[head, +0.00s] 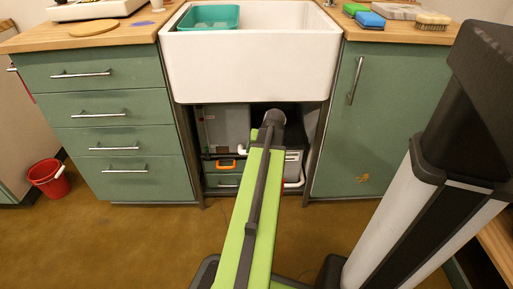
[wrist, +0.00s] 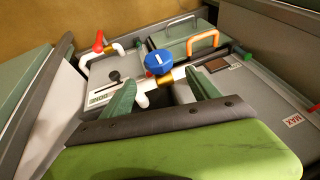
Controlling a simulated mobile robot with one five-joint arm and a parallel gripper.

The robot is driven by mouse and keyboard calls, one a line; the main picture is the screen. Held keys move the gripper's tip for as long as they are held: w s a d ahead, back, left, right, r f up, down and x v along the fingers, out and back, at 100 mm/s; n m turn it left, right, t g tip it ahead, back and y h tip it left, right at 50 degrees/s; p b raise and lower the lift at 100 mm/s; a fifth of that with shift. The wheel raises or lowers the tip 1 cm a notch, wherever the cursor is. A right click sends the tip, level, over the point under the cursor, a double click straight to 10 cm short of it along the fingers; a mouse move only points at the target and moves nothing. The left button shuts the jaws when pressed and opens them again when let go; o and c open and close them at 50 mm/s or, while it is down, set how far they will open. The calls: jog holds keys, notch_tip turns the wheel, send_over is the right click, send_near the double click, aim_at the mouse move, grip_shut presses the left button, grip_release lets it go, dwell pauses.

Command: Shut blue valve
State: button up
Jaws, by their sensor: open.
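The blue valve (wrist: 159,62) shows in the wrist view as a round blue handle with a small white label. It sits on a brass body on white pipe, above grey boxes. My gripper (wrist: 160,92) is open. Its two green fingers point toward the valve, one on the left and one on the right of the pipe below it. The fingers look empty. I cannot tell whether they touch the pipe. In the head view my arm reaches into the space under the sink, and the gripper and the blue valve are hidden there.
A red valve handle (wrist: 98,42) is left of the blue one. An orange handle (wrist: 203,42) is close on the right. Grey boxes fill the under-sink space. Green drawers (head: 110,105) and a green cupboard door (head: 370,120) flank it, below the white sink (head: 250,65).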

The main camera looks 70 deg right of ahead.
jog(key=p+v, duration=0.7)
jog(key=v, duration=0.3)
jog(key=shift+r+p, duration=0.2)
jog(key=shift+p, duration=0.15)
jog(key=shift+s, duration=0.1)
